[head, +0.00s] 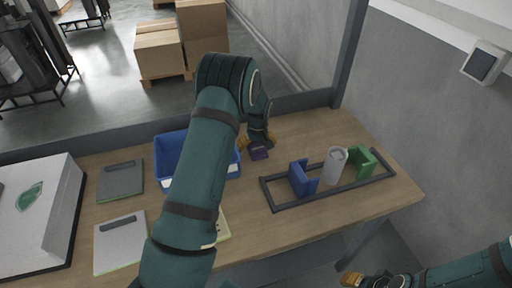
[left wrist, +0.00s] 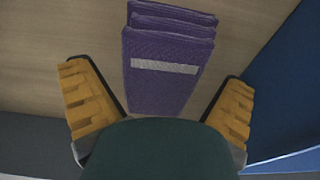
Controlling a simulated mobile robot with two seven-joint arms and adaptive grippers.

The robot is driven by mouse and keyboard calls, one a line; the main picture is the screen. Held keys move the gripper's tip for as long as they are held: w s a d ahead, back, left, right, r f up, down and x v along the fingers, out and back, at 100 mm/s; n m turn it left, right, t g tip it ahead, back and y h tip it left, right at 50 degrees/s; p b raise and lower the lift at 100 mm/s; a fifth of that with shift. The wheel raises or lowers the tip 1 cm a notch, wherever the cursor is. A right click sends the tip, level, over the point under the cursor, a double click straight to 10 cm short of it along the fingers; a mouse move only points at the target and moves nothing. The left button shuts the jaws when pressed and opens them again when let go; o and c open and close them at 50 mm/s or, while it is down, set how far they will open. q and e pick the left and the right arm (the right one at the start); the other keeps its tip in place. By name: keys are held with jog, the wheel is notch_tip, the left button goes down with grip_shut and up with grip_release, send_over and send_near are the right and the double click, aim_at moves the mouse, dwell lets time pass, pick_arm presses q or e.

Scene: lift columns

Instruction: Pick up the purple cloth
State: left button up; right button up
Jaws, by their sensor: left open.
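The purple cloth (head: 259,152) lies folded on the wooden table, just right of the blue bin. In the left wrist view the cloth (left wrist: 165,55) is a stack of folded layers with a pale strip across it. My left gripper (head: 257,141) is over the cloth, seen from behind in the head view. In the left wrist view its two yellow fingers (left wrist: 160,100) are spread apart, one on each side of the cloth's near end, with nothing held between them. My right gripper (head: 352,279) is low at the bottom right, off the table; its jaw state is unclear.
A blue bin (head: 168,150) stands left of the cloth, partly hidden by my left arm. A dark frame (head: 283,207) with blue and green holders and a pale cylinder (head: 334,166) is at the right. Clipboards (head: 121,182) lie at the left.

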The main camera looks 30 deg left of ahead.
pick_arm(q)
jog(key=c, duration=1.1)
notch_tip(320, 180, up, 10)
jog(key=shift+f+p, duration=0.1)
jog(key=shift+p, duration=0.35)
jog(key=shift+o, duration=0.5)
